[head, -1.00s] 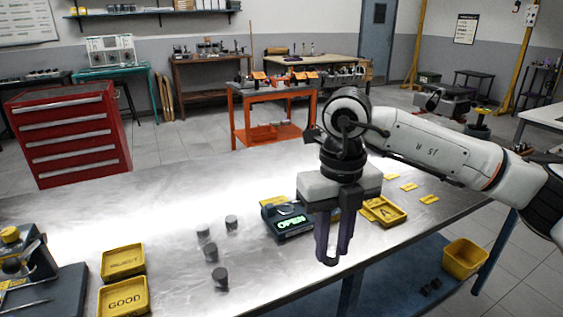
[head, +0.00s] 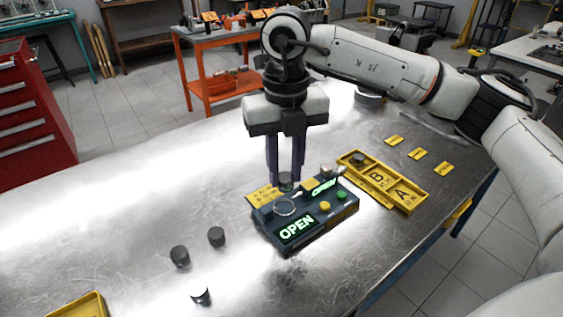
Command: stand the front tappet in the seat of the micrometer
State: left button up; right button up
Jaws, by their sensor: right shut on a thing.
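My right gripper (head: 286,182) is shut on a small dark tappet (head: 286,180), held upright between its fingertips. It is just above or behind the micrometer (head: 325,218), a dark box with two lit displays reading OPEN and yellow and green buttons. A pale ring (head: 285,205) on the micrometer's left part lies just in front of the held tappet; I cannot tell whether the tappet touches anything. My left gripper is out of view.
A yellow tray (head: 409,208) marked A and B lies right of the micrometer, with a dark piece (head: 359,160) in its far compartment. Yellow labels (head: 418,154) lie beyond it. A yellow tray's rim (head: 97,298) shows at bottom left.

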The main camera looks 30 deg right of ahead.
aim_at(284, 191)
jog(key=shift+f+b, duration=1.35)
jog(key=shift+f, duration=0.85)
jog(key=shift+w+f+b, duration=0.1)
jog(key=shift+f+b, duration=0.4)
jog(key=shift+f, duration=0.2)
jog(key=o, duration=1.1)
jog(key=shift+a, duration=0.1)
jog(key=shift+r, duration=0.1)
